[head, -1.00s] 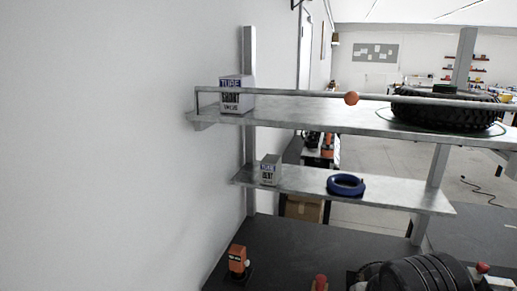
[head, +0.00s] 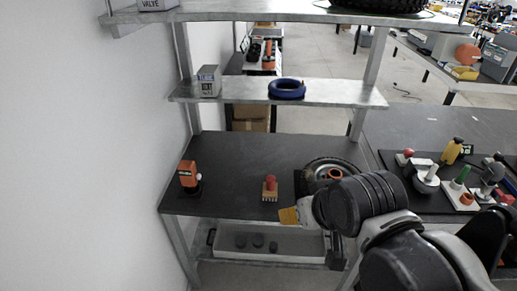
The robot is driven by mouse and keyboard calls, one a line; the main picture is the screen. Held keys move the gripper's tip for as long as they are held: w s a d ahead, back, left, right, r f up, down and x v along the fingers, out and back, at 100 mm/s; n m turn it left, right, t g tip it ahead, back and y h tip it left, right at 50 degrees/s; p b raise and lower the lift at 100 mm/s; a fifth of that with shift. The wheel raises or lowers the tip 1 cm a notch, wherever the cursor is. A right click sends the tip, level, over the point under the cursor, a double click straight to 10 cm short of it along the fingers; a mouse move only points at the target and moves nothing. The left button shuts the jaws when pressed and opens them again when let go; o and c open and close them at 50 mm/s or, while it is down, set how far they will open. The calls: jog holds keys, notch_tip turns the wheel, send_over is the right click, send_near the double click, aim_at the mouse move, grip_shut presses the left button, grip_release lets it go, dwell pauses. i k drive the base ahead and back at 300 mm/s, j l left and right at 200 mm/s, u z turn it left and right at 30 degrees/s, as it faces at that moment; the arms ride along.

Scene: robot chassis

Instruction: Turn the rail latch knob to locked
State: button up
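The rail and its round orange knob are not in the present head view; only the lower part of the top shelf (head: 235,14) shows along the upper edge, so the knob's setting cannot be seen. My arm reaches in from the lower right over the dark bench. My gripper (head: 325,232) is around the bench's front edge, well below the top shelf. It is partly hidden by my own arm links, and its fingers do not show clearly enough to tell their opening.
A grey box (head: 208,82) and a blue ring (head: 287,89) sit on the middle shelf. An orange device (head: 189,175) and a red-topped piece (head: 270,187) stand on the bench (head: 235,155). A yellow piece (head: 289,216) is beside my gripper. A white tray (head: 285,243) is below.

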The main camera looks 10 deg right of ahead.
aim_at(467, 54)
jog(key=z, duration=1.4)
